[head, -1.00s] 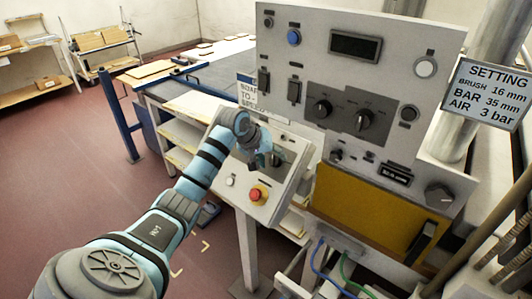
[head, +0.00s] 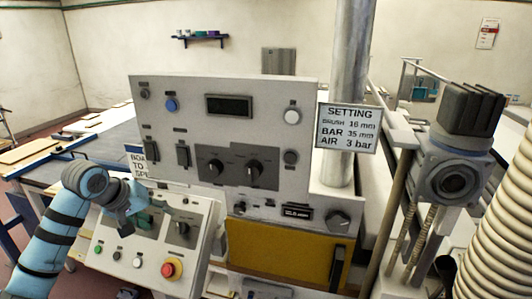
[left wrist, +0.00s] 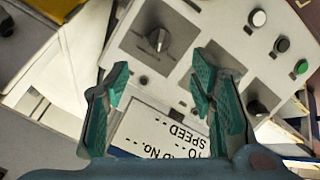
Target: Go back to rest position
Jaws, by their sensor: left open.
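My left arm comes in from the left in the head view. My left gripper (head: 158,212) is over the small sloped control box (head: 110,235) and partly hides its face. The left wrist view shows its two green-padded fingers (left wrist: 160,88) spread apart with nothing between them. Beyond them are the control box face (left wrist: 205,35), with a dark knob (left wrist: 158,39), and a white speed sign (left wrist: 150,135). I cannot tell whether a fingertip touches the box. My right gripper is not in view.
A large grey panel (head: 218,115) stands behind the small box, with a yellow panel (head: 290,262) below. A red stop button (head: 171,268) is on the small box. A setting sign (head: 348,128), a metal post (head: 350,60) and a ribbed hose (head: 495,220) are right.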

